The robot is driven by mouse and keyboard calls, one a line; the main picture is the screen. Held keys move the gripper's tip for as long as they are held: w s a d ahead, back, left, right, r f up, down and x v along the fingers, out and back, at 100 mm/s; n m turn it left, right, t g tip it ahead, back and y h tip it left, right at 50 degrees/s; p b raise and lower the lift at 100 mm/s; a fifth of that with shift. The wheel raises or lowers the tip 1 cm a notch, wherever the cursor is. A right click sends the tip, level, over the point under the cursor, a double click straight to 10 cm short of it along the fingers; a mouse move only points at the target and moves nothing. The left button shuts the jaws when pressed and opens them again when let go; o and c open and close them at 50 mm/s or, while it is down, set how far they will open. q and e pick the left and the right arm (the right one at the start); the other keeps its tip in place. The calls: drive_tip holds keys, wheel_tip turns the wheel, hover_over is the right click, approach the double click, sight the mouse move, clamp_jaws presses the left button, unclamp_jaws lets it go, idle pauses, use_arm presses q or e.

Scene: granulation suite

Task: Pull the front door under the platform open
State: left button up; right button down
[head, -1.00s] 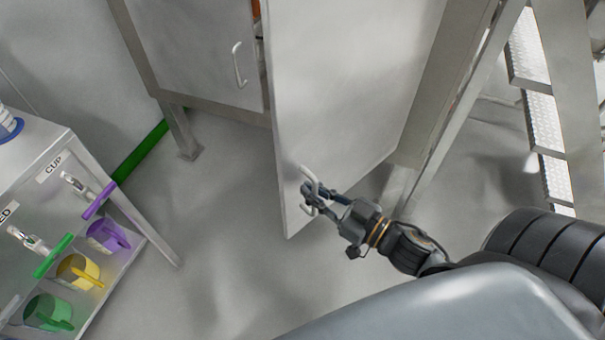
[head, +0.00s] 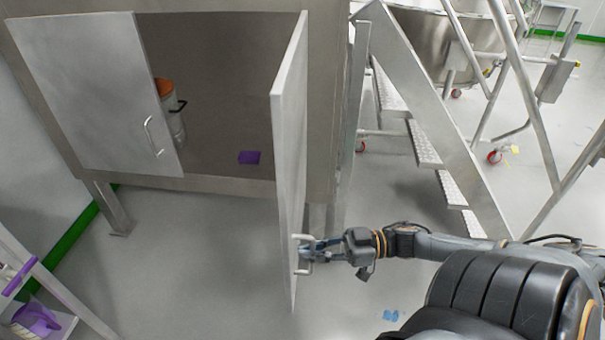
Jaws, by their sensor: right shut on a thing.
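The right-hand door (head: 290,150) under the platform stands wide open, seen nearly edge-on in the head view. My right gripper (head: 306,254) is shut on its white handle (head: 297,238) near the door's lower end. The left-hand door (head: 92,95) has its own white handle (head: 152,137) and hangs across the left part of the cabinet front. The cabinet's inside (head: 215,90) shows between the doors. My left gripper is not in view.
Inside the cabinet are a container with an orange top (head: 168,108) and a purple item (head: 249,157). Metal steps (head: 425,145) stand to the right. A shelf unit with a purple scoop (head: 38,318) is at lower left. The floor before the cabinet is clear.

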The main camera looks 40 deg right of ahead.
drive_tip(key=shift+s+f, duration=0.1)
drive_tip(key=shift+f, duration=0.05)
drive_tip(key=c, duration=1.4)
unclamp_jaws()
drive_tip(key=shift+d, duration=0.1)
drive_tip(key=v, duration=1.2)
